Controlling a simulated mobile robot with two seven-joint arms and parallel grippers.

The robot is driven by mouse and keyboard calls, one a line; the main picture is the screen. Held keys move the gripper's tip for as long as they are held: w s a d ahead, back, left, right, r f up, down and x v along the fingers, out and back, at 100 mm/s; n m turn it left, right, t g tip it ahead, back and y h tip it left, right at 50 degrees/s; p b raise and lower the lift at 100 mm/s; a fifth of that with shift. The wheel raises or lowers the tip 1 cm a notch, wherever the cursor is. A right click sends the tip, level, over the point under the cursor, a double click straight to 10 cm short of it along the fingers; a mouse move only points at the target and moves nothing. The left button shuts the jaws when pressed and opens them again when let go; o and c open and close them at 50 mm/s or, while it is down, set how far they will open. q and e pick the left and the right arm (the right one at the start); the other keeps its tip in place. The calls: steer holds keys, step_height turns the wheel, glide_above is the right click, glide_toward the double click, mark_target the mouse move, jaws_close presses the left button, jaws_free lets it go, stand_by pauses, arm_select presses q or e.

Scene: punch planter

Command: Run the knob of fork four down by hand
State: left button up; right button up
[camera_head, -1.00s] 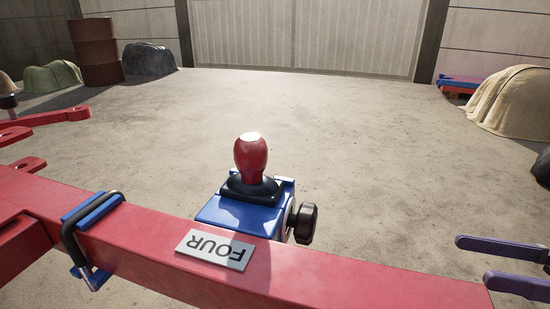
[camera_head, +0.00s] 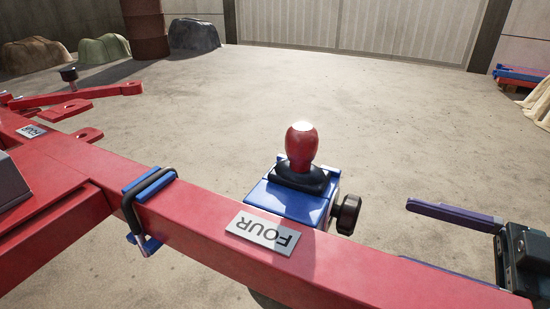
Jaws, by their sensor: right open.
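A black round knob (camera_head: 347,214) sticks out of the block's right side. My right gripper (camera_head: 407,232) is to the right of the black knob, open and empty, with its purple fingers pointing left. A gap separates the fingertips from the black knob. The lower finger is partly hidden behind the red beam. My left gripper is not in view.
The red beam (camera_head: 185,210) crosses the foreground, with a blue and black clamp (camera_head: 150,200) on it. Another red arm (camera_head: 90,95) lies at left. Covered heaps (camera_head: 103,50) and a rusty barrel (camera_head: 144,28) stand behind. The concrete floor beyond is clear.

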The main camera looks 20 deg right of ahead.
mark_target(344, 214)
steer(key=b+x, duration=0.1)
steer(key=x, duration=0.7)
steer(key=shift+a, duration=0.15)
steer(key=c, duration=1.4)
